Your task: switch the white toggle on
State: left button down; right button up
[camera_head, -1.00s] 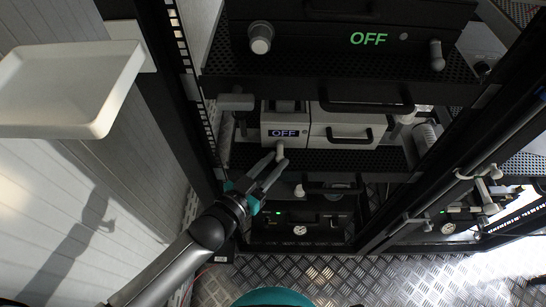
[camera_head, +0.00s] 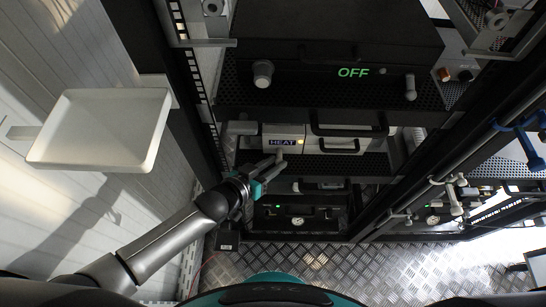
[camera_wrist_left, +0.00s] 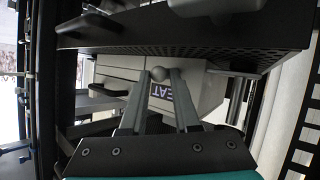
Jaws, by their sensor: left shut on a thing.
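The white toggle (camera_wrist_left: 158,74) is a small rounded knob on the front of a white analyser box (camera_head: 311,145). The box's display (camera_head: 283,142) reads HEAT, with a small yellow light (camera_head: 301,142) beside it. My left gripper (camera_head: 277,160) reaches in from the lower left to the box front. In the left wrist view its two fingers (camera_wrist_left: 158,82) are closed around the toggle at their tips. The toggle is mostly hidden by the fingers in the head view. My right gripper is in neither view.
Above is a black unit (camera_head: 330,72) with a green OFF display and knobs. A perforated black shelf (camera_head: 370,165) lies below the box, with another gauge unit (camera_head: 300,212) lower down. A white tray (camera_head: 150,150) hangs on the left wall. Rack posts flank the opening.

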pick_arm(q)
jog(key=g+p, duration=0.1)
jog(key=r+g+p, duration=0.1)
jog(key=shift+w+d+r+n+y+p, duration=0.1)
jog(key=shift+w+r+n+y+p, duration=0.2)
jog(key=shift+n+p, duration=0.1)
jog(key=shift+w+n+g, duration=0.1)
jog(key=shift+n+g, duration=0.2)
jog(key=shift+g, duration=0.3)
jog(key=shift+r, duration=0.1)
jog(key=c, duration=0.9)
grip_release()
jog(key=shift+p, duration=0.3)
jog(key=shift+p+v, duration=3.2)
jog(key=shift+v, duration=0.5)
